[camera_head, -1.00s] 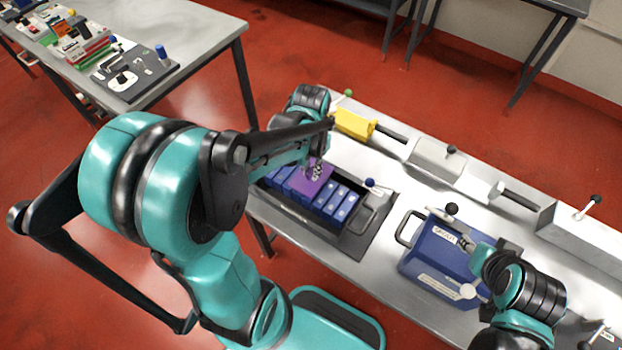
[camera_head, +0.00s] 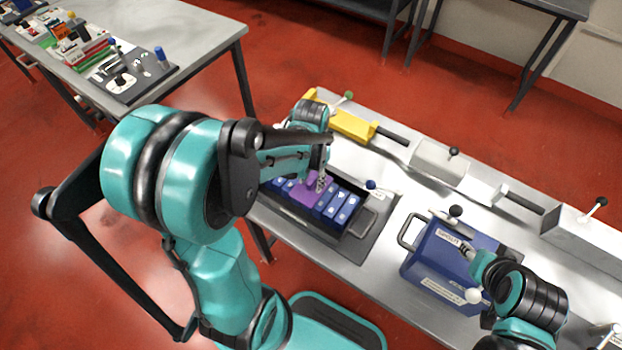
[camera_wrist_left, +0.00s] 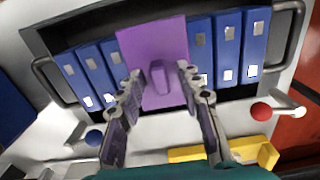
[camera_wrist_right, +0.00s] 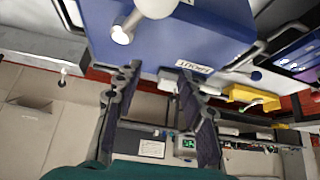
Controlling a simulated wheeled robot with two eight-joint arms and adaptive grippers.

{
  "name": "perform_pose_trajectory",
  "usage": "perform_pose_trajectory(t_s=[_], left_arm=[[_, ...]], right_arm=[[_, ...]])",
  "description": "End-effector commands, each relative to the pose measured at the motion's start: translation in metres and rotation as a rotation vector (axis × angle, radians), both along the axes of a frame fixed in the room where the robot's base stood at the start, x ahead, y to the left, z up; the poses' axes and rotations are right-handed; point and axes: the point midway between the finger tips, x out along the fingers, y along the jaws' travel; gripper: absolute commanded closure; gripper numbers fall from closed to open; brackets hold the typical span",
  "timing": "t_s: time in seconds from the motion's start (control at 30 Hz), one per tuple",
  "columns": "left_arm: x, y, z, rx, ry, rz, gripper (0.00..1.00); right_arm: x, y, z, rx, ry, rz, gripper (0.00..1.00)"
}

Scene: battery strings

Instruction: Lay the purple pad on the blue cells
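The purple pad (camera_head: 309,193) lies across the middle of the row of blue cells (camera_head: 338,207) in a dark tray (camera_head: 352,247). In the left wrist view the pad (camera_wrist_left: 152,42) looks flat, with a raised tab (camera_wrist_left: 158,78) at its centre. Cells show on both sides of it. My left gripper (camera_wrist_left: 160,82) is open, with one finger on each side of the tab and gaps between. In the head view my left gripper (camera_head: 322,183) is right over the pad. My right gripper (camera_wrist_right: 158,82) is open and empty near a blue box (camera_wrist_right: 165,35).
The blue box (camera_head: 440,262) with a handle stands on the metal bench right of the tray. A yellow block (camera_head: 352,125) and grey fixtures with levers line the bench's back. A blue-knobbed lever (camera_head: 371,185) stands beside the cells.

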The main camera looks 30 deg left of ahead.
Motion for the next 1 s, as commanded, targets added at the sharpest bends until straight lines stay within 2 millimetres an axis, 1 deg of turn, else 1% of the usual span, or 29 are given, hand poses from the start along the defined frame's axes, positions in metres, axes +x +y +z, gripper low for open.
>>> perform_pose_trajectory(t_s=[0.17,0.27,0.37,0.6,0.7,0.8,0.9,1.0], left_arm=[[0.000,0.000,0.003,0.000,0.000,0.000,0.65],[0.000,0.000,0.013,0.000,0.000,0.000,0.65],[0.000,0.000,0.033,0.000,0.000,0.000,0.65],[0.000,0.000,0.087,0.000,0.000,0.000,0.65],[0.000,0.000,0.104,0.000,0.000,0.000,0.65],[0.000,0.000,0.116,0.000,0.000,0.000,0.65],[-0.001,-0.001,0.123,0.001,-0.004,0.000,0.65],[-0.005,-0.006,0.130,0.007,-0.042,0.004,0.65]], right_arm=[[0.000,0.000,0.002,0.000,0.000,0.000,0.60],[0.000,0.000,0.008,0.000,0.000,0.000,0.60],[0.000,0.000,0.016,0.000,0.000,0.000,0.60],[0.000,0.000,0.037,0.000,0.000,0.000,0.60],[0.000,0.000,0.042,0.000,0.000,0.000,0.60],[0.000,0.000,0.046,0.000,0.000,0.000,0.60],[0.000,0.000,0.047,0.000,0.000,0.000,0.60],[0.000,0.000,0.047,0.000,0.000,0.000,0.60]])
